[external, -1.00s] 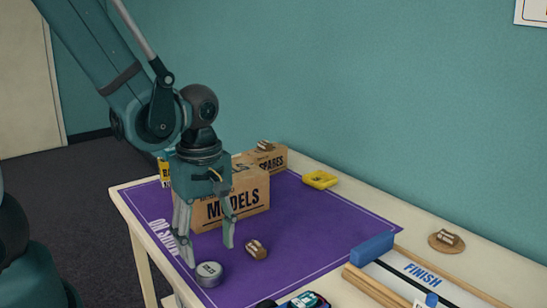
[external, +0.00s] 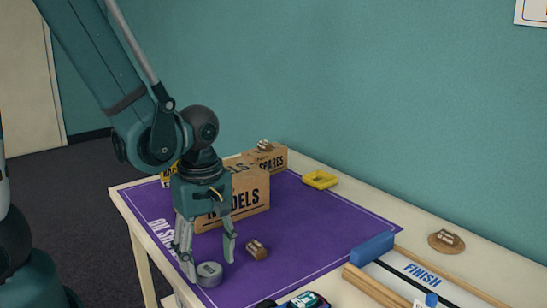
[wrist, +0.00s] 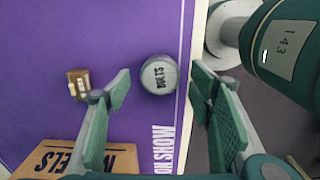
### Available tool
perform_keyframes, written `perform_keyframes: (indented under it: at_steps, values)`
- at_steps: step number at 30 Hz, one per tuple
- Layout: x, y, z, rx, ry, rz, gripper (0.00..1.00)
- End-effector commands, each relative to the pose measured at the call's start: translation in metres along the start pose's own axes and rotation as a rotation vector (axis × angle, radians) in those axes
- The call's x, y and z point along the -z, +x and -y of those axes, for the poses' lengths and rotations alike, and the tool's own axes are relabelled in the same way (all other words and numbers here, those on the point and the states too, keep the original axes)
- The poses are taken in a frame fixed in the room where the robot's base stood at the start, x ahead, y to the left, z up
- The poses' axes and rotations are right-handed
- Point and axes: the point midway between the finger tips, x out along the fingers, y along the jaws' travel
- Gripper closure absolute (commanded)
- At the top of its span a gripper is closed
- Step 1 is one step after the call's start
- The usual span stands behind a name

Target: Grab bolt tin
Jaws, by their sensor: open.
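The bolt tin (external: 209,273) is a small round grey tin on the purple mat near the table's left front edge. In the wrist view the tin (wrist: 159,75) shows its lid lettered BOLTS and lies ahead of the gap between my fingers. My gripper (external: 208,257) is open and empty, pointing down just above and behind the tin in the external view. In the wrist view my gripper (wrist: 160,88) has one finger on each side of the tin's line, apart from it.
The MODELS box (external: 252,194) stands behind my gripper, with the SPARES box (external: 272,160) beyond. A small brown block (external: 256,249) lies right of the tin. A yellow tray (external: 320,180) and a blue block (external: 373,247) are farther right. The mat's middle is clear.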

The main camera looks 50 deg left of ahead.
Motion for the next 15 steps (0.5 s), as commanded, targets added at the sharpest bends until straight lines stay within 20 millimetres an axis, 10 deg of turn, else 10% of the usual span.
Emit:
perform_keyframes:
  at_steps: [15]
  values:
    - [0.0,0.028,0.001,0.0,0.0,0.0,0.47]
